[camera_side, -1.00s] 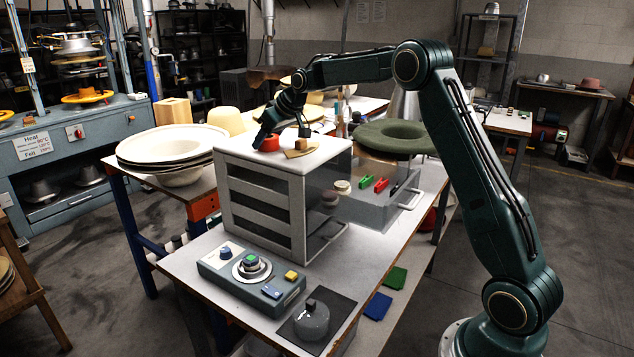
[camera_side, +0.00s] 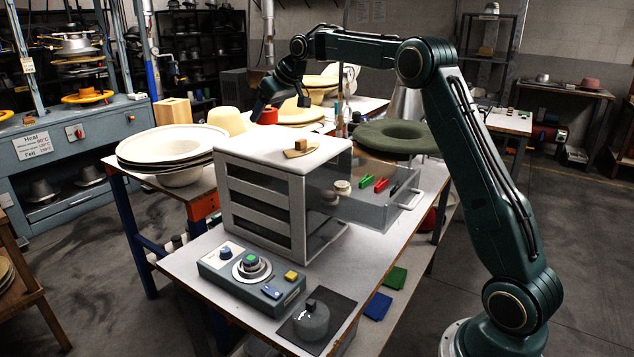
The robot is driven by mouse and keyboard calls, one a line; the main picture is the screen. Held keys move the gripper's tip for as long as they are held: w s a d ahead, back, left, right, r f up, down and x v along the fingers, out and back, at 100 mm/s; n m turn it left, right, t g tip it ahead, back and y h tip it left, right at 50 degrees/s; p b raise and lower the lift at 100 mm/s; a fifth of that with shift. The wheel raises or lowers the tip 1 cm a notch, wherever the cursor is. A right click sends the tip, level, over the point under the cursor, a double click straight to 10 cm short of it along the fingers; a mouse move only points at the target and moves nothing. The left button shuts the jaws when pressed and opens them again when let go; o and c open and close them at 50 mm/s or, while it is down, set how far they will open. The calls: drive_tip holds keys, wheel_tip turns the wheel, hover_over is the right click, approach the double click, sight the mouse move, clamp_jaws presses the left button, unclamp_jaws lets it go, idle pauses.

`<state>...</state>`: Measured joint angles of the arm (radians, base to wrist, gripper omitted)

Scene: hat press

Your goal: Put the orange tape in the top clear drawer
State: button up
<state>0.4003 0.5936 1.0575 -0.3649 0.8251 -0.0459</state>
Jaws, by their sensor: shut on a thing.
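The orange tape (camera_side: 267,117), a small red-orange roll, is raised above the white top of the drawer cabinet (camera_side: 238,147). My gripper (camera_side: 279,105) is shut on it; the fingers partly cover the roll. The top clear drawer (camera_side: 365,205) is pulled out to the right of the cabinet, with its handle (camera_side: 411,198) at the right end. A green clip, a red clip and a small pale round thing show in the drawer. My gripper is up and to the left of the drawer.
A small wooden block on a tan piece (camera_side: 300,149) lies on the cabinet top. A dark green hat (camera_side: 396,138) sits behind the open drawer. A control box (camera_side: 250,275) stands in front of the cabinet. Pale hat brims (camera_side: 170,147) are stacked at left.

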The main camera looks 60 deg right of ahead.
sight(270, 108)
drive_tip(key=shift+r, duration=1.4)
drive_tip(key=shift+s+d+m+h, duration=0.3)
drive_tip(key=shift+s+m+h, duration=0.2)
drive_tip(key=shift+m, duration=0.15)
drive_tip(key=shift+s+d+m+h, duration=0.25)
drive_tip(key=shift+s+m+h, duration=0.2)
drive_tip(key=shift+m, duration=0.2)
drive_tip(key=s+d+m+g+h, duration=0.1)
drive_tip(key=s+m+g+h, duration=0.1)
drive_tip(key=s+m, duration=0.3)
drive_tip(key=s+d+m+g+h, duration=0.1)
drive_tip(key=s+m, duration=0.4)
drive_tip(key=s, duration=0.8)
drive_tip(key=s+d+m+g+h, duration=0.2)
drive_tip(key=s+m+g, duration=0.2)
drive_tip(key=s, duration=0.5)
drive_tip(key=shift+s+d+m+g+h, duration=0.3)
drive_tip(key=shift+s+d+m+h, duration=0.1)
drive_tip(key=shift+m, duration=0.3)
drive_tip(key=shift+f, duration=0.1)
wheel_tip(270, 108, down, 16)
drive_tip(key=shift+r, duration=0.25)
drive_tip(key=shift+f, duration=0.1)
